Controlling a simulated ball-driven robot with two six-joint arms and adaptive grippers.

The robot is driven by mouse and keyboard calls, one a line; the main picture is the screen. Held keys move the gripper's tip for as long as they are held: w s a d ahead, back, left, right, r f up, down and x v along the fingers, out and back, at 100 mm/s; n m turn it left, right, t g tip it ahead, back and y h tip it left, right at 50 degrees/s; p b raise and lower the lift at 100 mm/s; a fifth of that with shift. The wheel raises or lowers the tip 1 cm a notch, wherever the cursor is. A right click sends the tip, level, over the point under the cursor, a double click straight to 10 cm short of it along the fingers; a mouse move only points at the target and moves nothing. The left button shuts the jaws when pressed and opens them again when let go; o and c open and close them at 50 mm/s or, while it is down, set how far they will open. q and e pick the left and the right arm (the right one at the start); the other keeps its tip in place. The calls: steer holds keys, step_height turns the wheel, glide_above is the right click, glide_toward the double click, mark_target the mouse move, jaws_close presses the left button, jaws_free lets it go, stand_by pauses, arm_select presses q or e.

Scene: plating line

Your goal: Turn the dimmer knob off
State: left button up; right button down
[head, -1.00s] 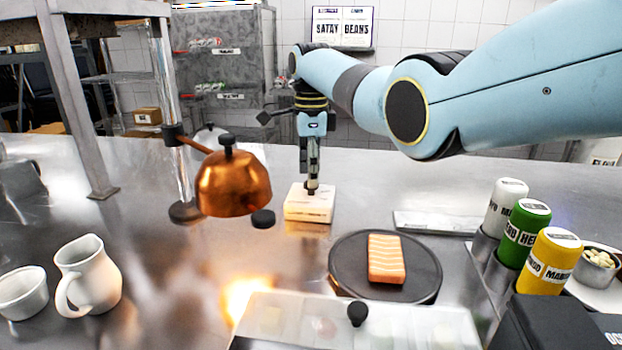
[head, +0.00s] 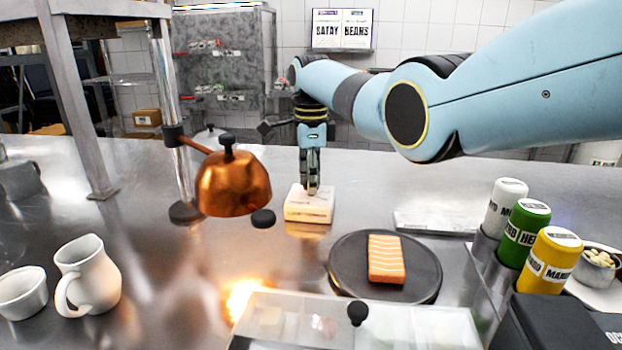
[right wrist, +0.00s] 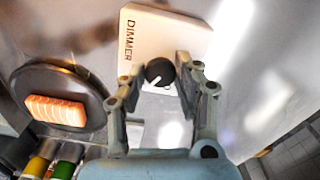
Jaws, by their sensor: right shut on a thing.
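The dimmer is a cream box (head: 308,206) on the steel counter, in the middle of the head view. In the right wrist view the box (right wrist: 180,30) carries the word DIMMER and a round black knob (right wrist: 159,72) with a white pointer line. My right gripper (head: 312,190) points down over the box, and its fingers hide the knob in the head view. In the right wrist view the right gripper (right wrist: 158,82) has a finger on each side of the knob and is shut on it. My left gripper is not in view.
A copper lamp (head: 234,185) on a stand is left of the dimmer. A dark round plate (head: 345,275) with a salmon block (head: 386,259) is in front and right. Labelled bottles (head: 524,232) stand at right; a white jug (head: 88,277) is at left.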

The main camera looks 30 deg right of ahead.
steer(key=shift+r+n+p, duration=0.15)
steer(key=shift+n+p, duration=0.4)
steer(key=shift+n, duration=0.25)
steer(key=n+p, duration=0.1)
steer(key=n, duration=0.1)
steer(key=shift+n, duration=0.3)
steer(key=n+p, duration=0.1)
steer(key=n, duration=0.1)
steer(key=shift+n, duration=0.3)
steer(key=n, duration=0.3)
steer(key=shift+n+p, duration=0.3)
steer(key=shift+n, duration=0.1)
steer(key=n, duration=0.9)
steer(key=shift+n, duration=0.4)
steer(key=shift+w+n+p, duration=0.1)
steer(key=shift+n+p, duration=0.2)
steer(key=shift+n, duration=1.6)
